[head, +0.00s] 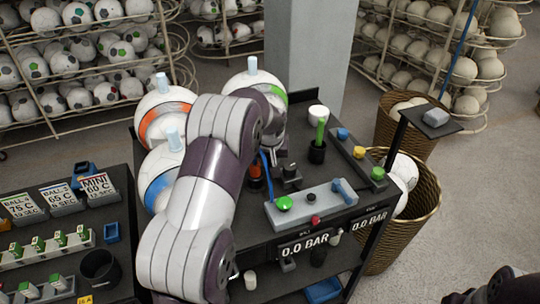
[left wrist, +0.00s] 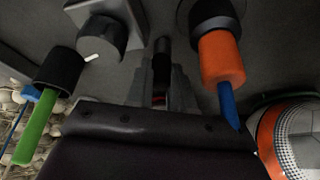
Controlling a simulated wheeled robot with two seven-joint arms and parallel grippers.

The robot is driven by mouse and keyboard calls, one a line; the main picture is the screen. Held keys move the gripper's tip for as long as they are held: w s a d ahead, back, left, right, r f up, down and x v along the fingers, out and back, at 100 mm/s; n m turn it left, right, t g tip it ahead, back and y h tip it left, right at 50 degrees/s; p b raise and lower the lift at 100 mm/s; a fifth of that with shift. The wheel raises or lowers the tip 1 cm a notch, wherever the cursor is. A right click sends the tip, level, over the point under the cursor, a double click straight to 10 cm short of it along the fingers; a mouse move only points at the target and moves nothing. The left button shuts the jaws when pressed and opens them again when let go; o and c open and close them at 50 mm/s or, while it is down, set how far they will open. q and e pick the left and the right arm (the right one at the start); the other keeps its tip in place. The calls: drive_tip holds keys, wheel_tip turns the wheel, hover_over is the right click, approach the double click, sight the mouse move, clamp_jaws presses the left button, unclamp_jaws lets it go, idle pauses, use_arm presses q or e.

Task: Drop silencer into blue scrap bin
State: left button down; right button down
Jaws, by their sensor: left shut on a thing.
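My left gripper (left wrist: 162,82) is shut on a slim dark cylinder (left wrist: 161,58), which appears to be the silencer; it stands between the two fingers in the left wrist view. In the head view my left gripper (head: 280,154) is over the back of the dark bench, mostly hidden by my arm, and the cylinder cannot be made out. A blue open tray (head: 323,290) is low at the bench's front edge. A smaller blue container (head: 111,232) is on the left table. I cannot tell which is the scrap bin.
A green-handled tool in a black cup (head: 317,150) and an orange cylinder (left wrist: 221,58) flank the gripper. A grey control block (head: 310,205) is in front. Balls (head: 160,180) stand left, partly behind my arm. A wicker basket (head: 412,220) is at right.

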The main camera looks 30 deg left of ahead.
use_arm(q)
drive_tip(key=shift+w+f, duration=0.2)
drive_tip(key=c, duration=1.3)
unclamp_jaws()
drive_tip(key=shift+s, duration=0.1)
